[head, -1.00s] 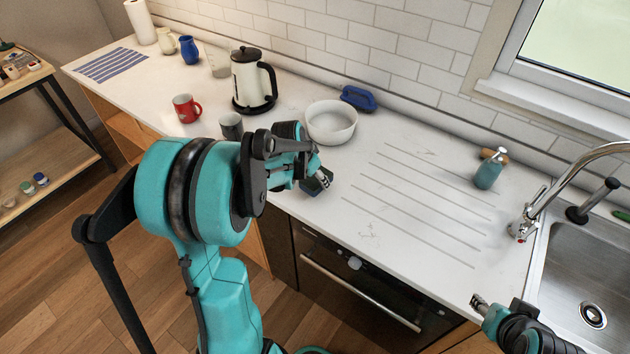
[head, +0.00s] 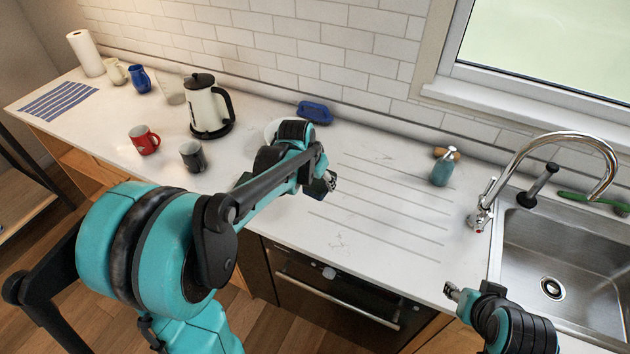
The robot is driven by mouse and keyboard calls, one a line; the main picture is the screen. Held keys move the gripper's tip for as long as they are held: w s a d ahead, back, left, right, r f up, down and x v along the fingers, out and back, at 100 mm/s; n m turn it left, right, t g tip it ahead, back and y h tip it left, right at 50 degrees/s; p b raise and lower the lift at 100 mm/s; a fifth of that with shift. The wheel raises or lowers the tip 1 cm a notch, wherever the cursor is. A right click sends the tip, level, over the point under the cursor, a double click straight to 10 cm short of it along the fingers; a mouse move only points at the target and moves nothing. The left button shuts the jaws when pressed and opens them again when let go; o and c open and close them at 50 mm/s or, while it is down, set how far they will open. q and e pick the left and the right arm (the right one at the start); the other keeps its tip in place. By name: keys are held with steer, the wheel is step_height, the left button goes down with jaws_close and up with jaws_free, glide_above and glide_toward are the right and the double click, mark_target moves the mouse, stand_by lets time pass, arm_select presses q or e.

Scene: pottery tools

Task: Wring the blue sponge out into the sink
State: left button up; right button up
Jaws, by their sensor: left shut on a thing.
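The blue sponge (head: 316,189) shows only as a small dark blue patch at my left gripper. My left gripper (head: 328,181) is shut on it, over the counter at the left end of the drain grooves. The fingers hide most of the sponge. The steel sink (head: 540,262) is at the far right, well apart from the sponge, with its drain visible. My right gripper (head: 454,293) is near the counter's front edge, left of the sink, with no thing visible in it; its finger gap is unclear.
A chrome tap (head: 484,208) arches over the sink. A soap bottle (head: 443,167) stands left of it. A blue dish (head: 314,112) lies by the wall. A white bowl (head: 271,128) is partly behind my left arm. The grooved counter (head: 390,215) is clear.

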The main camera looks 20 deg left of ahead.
mark_target(321, 209)
arm_select(q)
steer(key=shift+f+b, duration=4.4)
steer(key=shift+f, duration=1.35)
steer(key=o, duration=0.4)
steer(key=shift+c, duration=0.2)
steer(key=shift+r, duration=0.3)
